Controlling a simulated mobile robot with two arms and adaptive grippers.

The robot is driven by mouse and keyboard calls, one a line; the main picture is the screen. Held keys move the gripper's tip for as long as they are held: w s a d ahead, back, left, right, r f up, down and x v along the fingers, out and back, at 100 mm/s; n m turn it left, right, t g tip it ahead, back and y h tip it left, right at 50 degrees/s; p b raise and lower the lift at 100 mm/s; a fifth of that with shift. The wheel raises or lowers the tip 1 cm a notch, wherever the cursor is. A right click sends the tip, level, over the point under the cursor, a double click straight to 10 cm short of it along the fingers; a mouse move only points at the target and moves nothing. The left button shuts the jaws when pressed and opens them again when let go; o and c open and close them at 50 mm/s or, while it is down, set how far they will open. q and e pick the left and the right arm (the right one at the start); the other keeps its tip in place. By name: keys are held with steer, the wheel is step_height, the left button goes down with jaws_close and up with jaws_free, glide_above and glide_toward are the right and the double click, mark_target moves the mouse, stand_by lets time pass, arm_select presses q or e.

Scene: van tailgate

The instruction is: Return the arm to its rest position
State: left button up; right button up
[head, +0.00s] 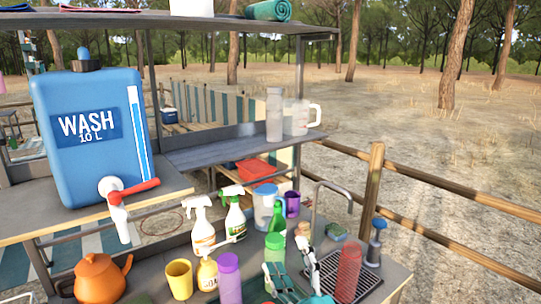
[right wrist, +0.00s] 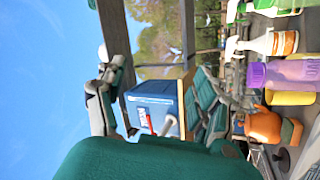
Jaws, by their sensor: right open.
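My right gripper (head: 289,256) is at the lower middle of the head view, in front of the counter's bottles. Its grey and teal fingers are spread, with nothing between them. In the right wrist view the gripper (right wrist: 158,88) also shows open. The blue wash container (right wrist: 157,103) appears beyond the gap between its fingers, apart from them. My left gripper is in neither view.
The blue wash container (head: 92,140) with a red-handled tap stands on a wooden shelf at left. An orange kettle (head: 100,278), yellow cup (head: 179,279), purple bottle (head: 229,279), spray bottles and a pink bottle (head: 347,272) crowd the counter. A tap (head: 318,205) rises near its right end.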

steer(key=s+d+f+m+g+h, duration=0.4)
steer(key=d+f+m, duration=0.25)
steer(key=f, duration=0.35)
steer(key=s+d+f+m+g+h, duration=0.4)
steer(key=d+f, duration=0.3)
steer(key=f, duration=0.4)
steer(key=s+d+f+m+g, duration=0.2)
steer(key=s+f+g, duration=0.3)
steer(key=s, duration=0.4)
steer(key=s+d+f+m+g, duration=0.2)
steer(key=s+f+g, duration=0.25)
steer(key=s, duration=0.45)
step_height(320, 180, down, 26)
steer(key=r+g, duration=0.1)
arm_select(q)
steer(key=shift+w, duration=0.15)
arm_select(e)
steer(key=s+d+f+g, duration=0.1)
steer(key=s+d+f, duration=0.1)
steer(key=s+f, duration=1.5)
steer(key=shift+s+d+f, duration=0.2)
steer(key=shift+s+f, duration=0.15)
steer(key=shift+s, duration=0.1)
